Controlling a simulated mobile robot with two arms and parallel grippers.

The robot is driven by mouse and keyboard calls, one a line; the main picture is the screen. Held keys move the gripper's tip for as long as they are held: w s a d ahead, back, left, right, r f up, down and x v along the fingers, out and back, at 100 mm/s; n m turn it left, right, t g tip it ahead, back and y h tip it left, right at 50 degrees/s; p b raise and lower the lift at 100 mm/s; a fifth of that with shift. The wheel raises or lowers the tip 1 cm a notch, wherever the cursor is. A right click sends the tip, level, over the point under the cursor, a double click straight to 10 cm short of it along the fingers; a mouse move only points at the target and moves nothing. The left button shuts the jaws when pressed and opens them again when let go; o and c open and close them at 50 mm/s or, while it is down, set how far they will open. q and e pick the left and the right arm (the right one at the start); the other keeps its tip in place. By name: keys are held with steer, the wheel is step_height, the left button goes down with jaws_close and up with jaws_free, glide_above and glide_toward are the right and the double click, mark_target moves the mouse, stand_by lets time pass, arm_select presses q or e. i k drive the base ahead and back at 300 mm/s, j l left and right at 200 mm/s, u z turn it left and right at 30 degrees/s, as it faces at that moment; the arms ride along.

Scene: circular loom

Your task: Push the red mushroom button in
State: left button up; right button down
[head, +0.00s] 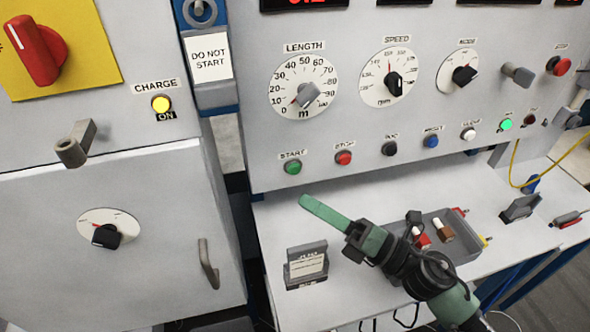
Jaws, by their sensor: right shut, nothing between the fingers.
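The red mushroom button (559,65) sticks out of the grey panel at the upper right, under a small label too blurred to read surely. A flat red STOP button (343,158) sits lower on the same panel, beside a green START button (293,167). My right gripper (306,203) has long green fingers that are shut and empty. It points to the upper left, over the white shelf in front of the panel, below the START button. It is well to the left of and below the mushroom button, apart from it. My left gripper is out of view.
Dials and knobs fill the panel (350,40); a grey knob (517,74) juts out just left of the mushroom button. A grey tray (462,252) with small parts and a dark label stand (306,265) are on the shelf. A yellow cable (515,165) hangs at right.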

mark_target(562, 68)
steer(key=z, duration=1.3)
